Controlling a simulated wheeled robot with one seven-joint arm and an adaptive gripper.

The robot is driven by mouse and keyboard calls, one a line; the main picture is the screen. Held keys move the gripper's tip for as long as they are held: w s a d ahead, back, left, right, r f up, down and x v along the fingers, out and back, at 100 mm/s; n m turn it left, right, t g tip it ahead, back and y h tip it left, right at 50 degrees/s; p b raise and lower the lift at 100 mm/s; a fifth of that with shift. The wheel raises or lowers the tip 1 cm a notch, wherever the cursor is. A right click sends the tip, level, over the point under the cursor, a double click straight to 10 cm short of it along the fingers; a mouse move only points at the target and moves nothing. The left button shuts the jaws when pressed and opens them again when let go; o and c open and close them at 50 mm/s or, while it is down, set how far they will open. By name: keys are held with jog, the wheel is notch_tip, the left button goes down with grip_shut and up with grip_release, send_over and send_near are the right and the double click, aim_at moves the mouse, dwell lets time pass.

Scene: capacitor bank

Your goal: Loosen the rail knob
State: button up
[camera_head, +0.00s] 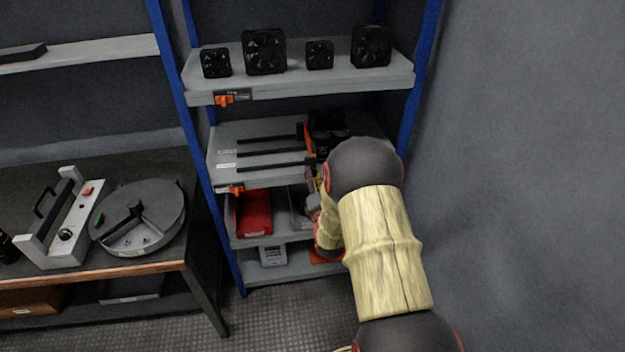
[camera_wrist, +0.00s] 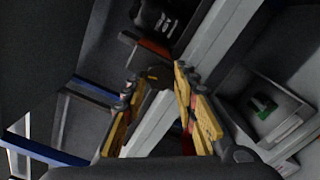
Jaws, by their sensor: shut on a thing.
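In the wrist view my gripper (camera_wrist: 157,78) has its two yellow fingers on either side of a small dark knob (camera_wrist: 160,73) at the front edge of a grey shelf. The fingers are closed on this knob, which appears to be the rail knob. Its marks and its turn angle are too dark to read. In the head view my arm covers the knob and most of my gripper, at the right front of the middle shelf (camera_head: 235,172). Dark rails (camera_head: 270,153) run across that shelf towards an orange bracket (camera_head: 308,133).
Black units (camera_head: 328,128) stand behind the bracket. Several black fans (camera_head: 264,52) sit on the upper shelf. A red bin (camera_head: 254,212) is on the shelf below. A blue post (camera_head: 424,60) and a grey wall (camera_head: 530,180) bound the right side. A workbench (camera_head: 90,270) stands left.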

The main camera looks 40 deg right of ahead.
dwell(0.3)
jog(key=shift+f, duration=0.1)
jog(key=o, duration=1.2)
jog(key=shift+c, duration=0.2)
jog(key=v, duration=1.2)
